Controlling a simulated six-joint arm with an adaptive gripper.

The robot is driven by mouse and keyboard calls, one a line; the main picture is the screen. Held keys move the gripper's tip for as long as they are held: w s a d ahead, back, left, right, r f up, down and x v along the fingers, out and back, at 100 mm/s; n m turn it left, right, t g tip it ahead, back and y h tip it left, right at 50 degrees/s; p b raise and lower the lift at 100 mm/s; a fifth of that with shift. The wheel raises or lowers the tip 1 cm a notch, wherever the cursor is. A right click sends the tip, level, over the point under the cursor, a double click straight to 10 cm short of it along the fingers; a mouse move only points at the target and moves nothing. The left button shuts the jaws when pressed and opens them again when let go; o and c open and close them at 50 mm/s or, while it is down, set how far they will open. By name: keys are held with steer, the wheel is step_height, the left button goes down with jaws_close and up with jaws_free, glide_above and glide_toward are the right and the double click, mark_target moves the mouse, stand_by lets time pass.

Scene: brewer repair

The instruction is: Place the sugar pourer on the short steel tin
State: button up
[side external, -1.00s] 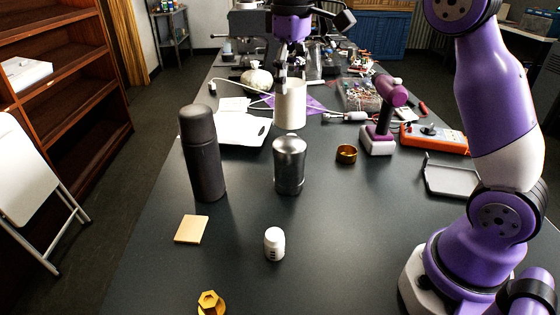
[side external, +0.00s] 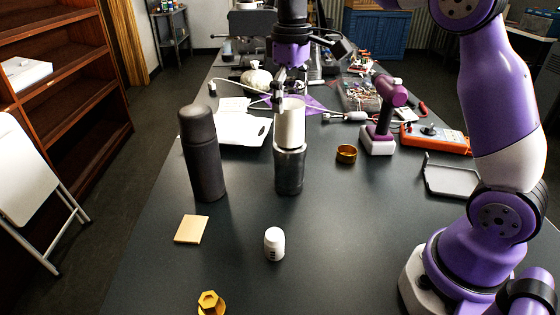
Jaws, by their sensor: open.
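The white sugar pourer (side external: 291,124) stands upright on top of the short steel tin (side external: 289,172) in the side external view. Its base meets the tin's top, and it looks roughly centred there. The tin stands upright on the dark table. My gripper (side external: 283,97) is open at the pourer's upper left part, with a finger in front of its rim. Whether a finger still touches the pourer cannot be told from this view.
A tall dark flask (side external: 203,155) stands left of the tin. The table's front middle is mostly free.

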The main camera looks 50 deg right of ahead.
step_height(320, 180, up, 7)
steer(key=shift+s+r, duration=0.1)
steer(key=shift+r, duration=0.3)
steer(key=s+a+f+m+t, duration=0.1)
steer(key=s+a+f+t, duration=0.1)
steer(key=s+f, duration=0.3)
steer(key=s+a+f+m+t, duration=0.1)
steer(key=s+a+f+t, duration=0.1)
steer(key=s, duration=0.9)
step_height(320, 180, down, 3)
steer(key=shift+r+t, duration=0.15)
steer(key=shift+t, duration=0.65)
